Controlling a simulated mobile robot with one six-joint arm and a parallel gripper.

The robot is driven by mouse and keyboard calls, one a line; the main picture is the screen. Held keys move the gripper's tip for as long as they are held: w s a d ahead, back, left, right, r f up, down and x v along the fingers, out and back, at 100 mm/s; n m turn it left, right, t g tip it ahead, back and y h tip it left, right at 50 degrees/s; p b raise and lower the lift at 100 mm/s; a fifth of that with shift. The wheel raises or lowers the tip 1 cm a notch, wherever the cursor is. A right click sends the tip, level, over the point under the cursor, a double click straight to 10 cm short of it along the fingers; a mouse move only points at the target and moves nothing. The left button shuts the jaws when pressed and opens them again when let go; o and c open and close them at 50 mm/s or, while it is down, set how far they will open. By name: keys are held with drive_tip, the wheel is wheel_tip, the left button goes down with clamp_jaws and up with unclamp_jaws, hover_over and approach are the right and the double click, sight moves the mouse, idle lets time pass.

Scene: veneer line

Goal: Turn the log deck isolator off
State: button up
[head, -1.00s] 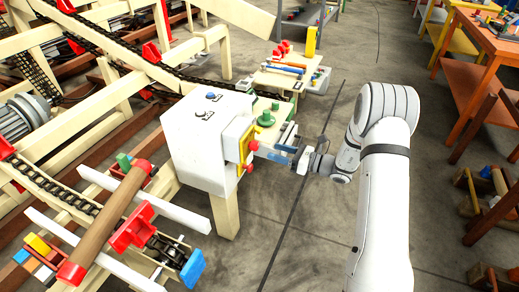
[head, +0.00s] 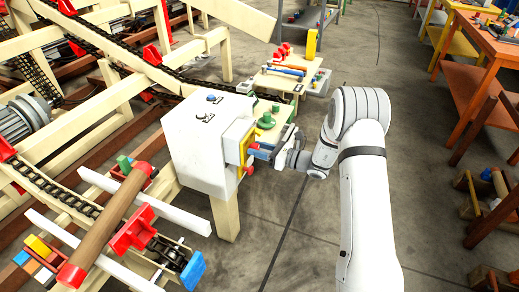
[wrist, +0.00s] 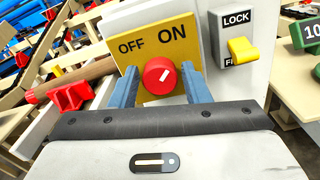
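The isolator's red round knob (wrist: 159,76) sits on a yellow plate (wrist: 152,38) marked OFF at the left and ON at the right. The white mark on the knob slants to the upper right, towards ON. My gripper (wrist: 160,80) is open, with one blue finger on each side of the knob; small gaps seem to show, and contact cannot be told. In the head view my gripper (head: 264,150) is at the right face of the white cabinet (head: 190,150), in front of the yellow plate (head: 243,138). The knob is hard to make out there.
A yellow lever (wrist: 243,50) beside a LOCK label is right of the plate. A red part (head: 249,171) sticks out low on the cabinet. A green knob (head: 266,119) stands behind. A brown log (head: 110,222) lies front left.

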drive_tip(key=c, duration=0.7)
drive_tip(key=shift+b, duration=0.3)
drive_tip(key=n+b, duration=0.9)
drive_tip(key=b, duration=0.3)
drive_tip(key=n+b, duration=0.9)
drive_tip(key=b, duration=0.4)
drive_tip(key=shift+s+a+f+b, duration=0.1)
drive_tip(key=shift+s+b, duration=0.05)
drive_tip(key=shift+b, duration=0.15)
